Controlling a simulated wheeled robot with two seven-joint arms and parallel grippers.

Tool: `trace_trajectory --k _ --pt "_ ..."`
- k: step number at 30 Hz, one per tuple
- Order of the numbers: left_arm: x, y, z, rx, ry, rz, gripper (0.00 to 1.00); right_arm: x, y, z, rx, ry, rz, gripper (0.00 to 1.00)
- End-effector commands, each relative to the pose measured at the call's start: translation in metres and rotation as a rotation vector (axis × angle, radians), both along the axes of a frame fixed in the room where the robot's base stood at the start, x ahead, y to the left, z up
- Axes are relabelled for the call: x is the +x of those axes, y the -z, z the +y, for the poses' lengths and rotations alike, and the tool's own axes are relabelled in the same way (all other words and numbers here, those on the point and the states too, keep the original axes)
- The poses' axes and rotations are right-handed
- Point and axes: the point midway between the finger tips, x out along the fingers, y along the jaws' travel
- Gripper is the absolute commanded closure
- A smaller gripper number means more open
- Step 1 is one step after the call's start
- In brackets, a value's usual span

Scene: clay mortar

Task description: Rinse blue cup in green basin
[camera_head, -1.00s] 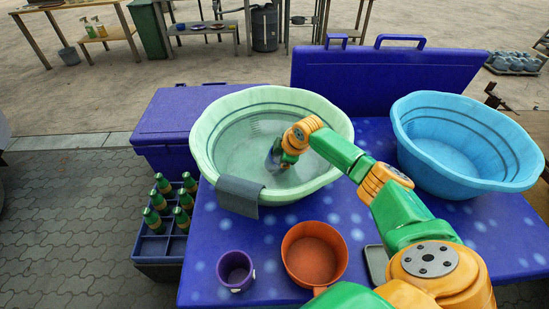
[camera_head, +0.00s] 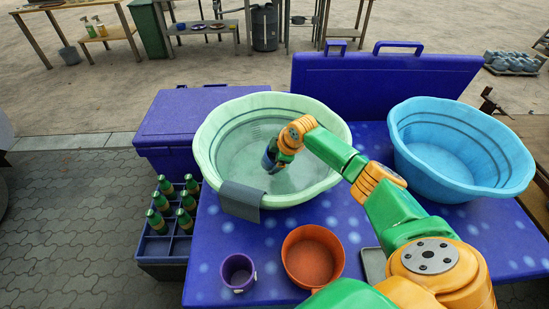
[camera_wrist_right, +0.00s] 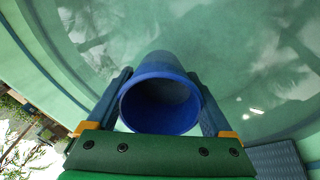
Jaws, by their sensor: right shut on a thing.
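The green basin (camera_head: 205,150) stands on the blue table and holds clear water. My right arm reaches over its right side, and my right gripper (camera_head: 273,166) is inside the basin above or at the water. In the right wrist view my right gripper (camera_wrist_right: 160,105) is shut on the blue cup (camera_wrist_right: 160,105), with one finger on each side of it. The cup's open mouth faces the wrist camera. In the head view the cup is mostly hidden by the gripper. Whether the cup touches the water is hard to tell. My left gripper is not in view.
A grey cloth (camera_head: 240,200) hangs over the basin's front rim. A purple cup (camera_head: 238,271) and an orange pan (camera_head: 313,256) stand in front. A blue basin (camera_head: 462,150) stands to the right. A crate of bottles (camera_head: 163,247) is at the left.

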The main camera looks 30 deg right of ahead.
Motion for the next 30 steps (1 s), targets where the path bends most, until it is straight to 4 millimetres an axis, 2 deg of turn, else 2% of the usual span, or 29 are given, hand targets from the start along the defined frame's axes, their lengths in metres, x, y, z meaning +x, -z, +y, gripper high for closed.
trace_trajectory --k 1,30 --pt "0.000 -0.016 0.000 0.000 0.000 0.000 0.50 0.000 -0.016 0.000 0.000 0.000 0.000 0.70" --pt "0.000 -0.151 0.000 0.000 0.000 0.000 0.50 0.000 -0.151 0.000 0.001 0.000 -0.001 0.70"
